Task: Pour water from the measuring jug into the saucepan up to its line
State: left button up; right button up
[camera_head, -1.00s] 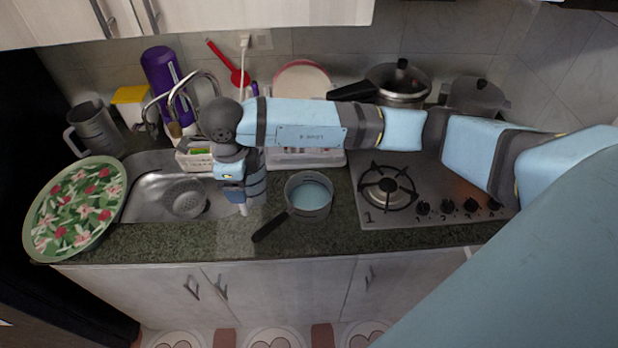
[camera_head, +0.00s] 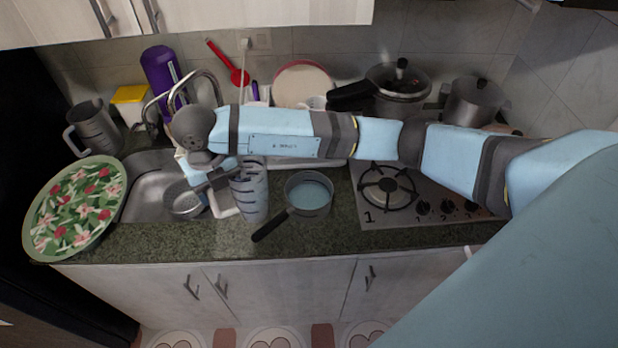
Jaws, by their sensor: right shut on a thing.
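The measuring jug (camera_head: 250,193), grey-blue with dark marking bands, is close to the left of the saucepan and looks about upright. Its pale handle (camera_head: 222,208) is on its left side. My right gripper (camera_head: 212,186) is at the handle side, shut on the jug; the fingertips are partly hidden. The saucepan (camera_head: 309,194) stands on the counter with bluish water inside, its black handle (camera_head: 270,226) pointing front-left. Its line cannot be made out. I cannot tell the water level in the jug. My left gripper is not in view.
A gas hob (camera_head: 420,212) is right of the saucepan, with a pressure cooker (camera_head: 398,85) and a lidded pot (camera_head: 474,98) behind. A sink (camera_head: 145,205), floral plate (camera_head: 75,210) and grey jug (camera_head: 97,128) are left. Bare counter (camera_head: 320,238) lies in front.

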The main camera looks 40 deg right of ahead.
aim_at(259, 164)
jog(key=shift+d+r, duration=0.1)
jog(key=shift+r, duration=0.05)
jog(key=shift+d+r+y, duration=0.65)
jog(key=shift+d+y, duration=0.15)
jog(key=shift+y, duration=0.3)
jog(key=shift+d+f+y, duration=0.25)
jog(key=shift+d+y, duration=0.6)
jog(key=shift+y, duration=0.15)
jog(key=shift+d+r+y+p, duration=0.15)
jog(key=shift+d+r+y, duration=0.15)
jog(key=shift+d+y, duration=0.6)
jog(key=shift+d+r+y+p, duration=0.15)
jog(key=shift+d+r+y, duration=0.15)
jog(key=shift+d+y, duration=0.6)
jog(key=shift+d+f+y, duration=0.55)
jog(key=shift+y, duration=0.05)
jog(key=shift+d, duration=0.15)
jog(key=shift+d+y, duration=0.5)
jog(key=shift+y, duration=0.4)
jog(key=shift+d+f+y+b, duration=0.4)
jog(key=shift+d+f+y, duration=0.15)
jog(key=shift+f+y, duration=0.15)
dwell(1.6)
